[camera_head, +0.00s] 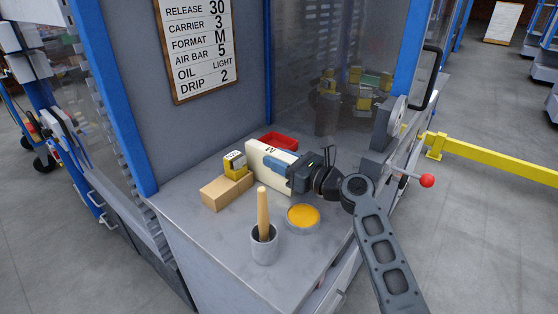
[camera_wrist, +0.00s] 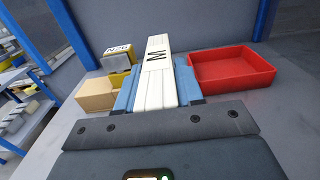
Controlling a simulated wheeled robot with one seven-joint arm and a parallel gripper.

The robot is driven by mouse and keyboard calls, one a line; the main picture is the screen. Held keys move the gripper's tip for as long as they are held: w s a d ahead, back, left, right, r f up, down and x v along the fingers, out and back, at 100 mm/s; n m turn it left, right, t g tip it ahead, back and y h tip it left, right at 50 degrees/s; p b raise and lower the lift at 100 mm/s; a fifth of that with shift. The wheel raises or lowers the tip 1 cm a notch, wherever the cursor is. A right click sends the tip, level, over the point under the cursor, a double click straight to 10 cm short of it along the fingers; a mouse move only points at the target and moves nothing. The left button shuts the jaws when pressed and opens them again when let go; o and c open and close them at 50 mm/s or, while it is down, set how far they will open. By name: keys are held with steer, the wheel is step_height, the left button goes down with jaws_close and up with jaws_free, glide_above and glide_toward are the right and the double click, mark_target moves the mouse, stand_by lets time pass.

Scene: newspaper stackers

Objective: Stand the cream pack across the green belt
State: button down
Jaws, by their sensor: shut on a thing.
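The cream pack (camera_head: 268,164) is a pale slab marked M. In the wrist view the pack (camera_wrist: 159,75) runs forward between the blue fingers of my gripper (camera_wrist: 158,88). In the head view my gripper (camera_head: 276,163) is shut on the pack, which stands on edge at or just above the grey bench top; I cannot tell whether it touches. A green belt cannot be made out for certain; a greenish strip (camera_head: 371,80) shows behind the clear panel, among yellow parts.
Left of the pack are a wooden block (camera_head: 226,192) and a yellow block with a grey top (camera_head: 236,165). A red tray (camera_head: 279,142) lies behind. A grey cup with a wooden handle (camera_head: 264,245) and an orange-filled dish (camera_head: 303,217) stand in front. A sign hangs above (camera_head: 198,45).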

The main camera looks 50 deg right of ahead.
steer(key=c, duration=0.7)
jaws_free()
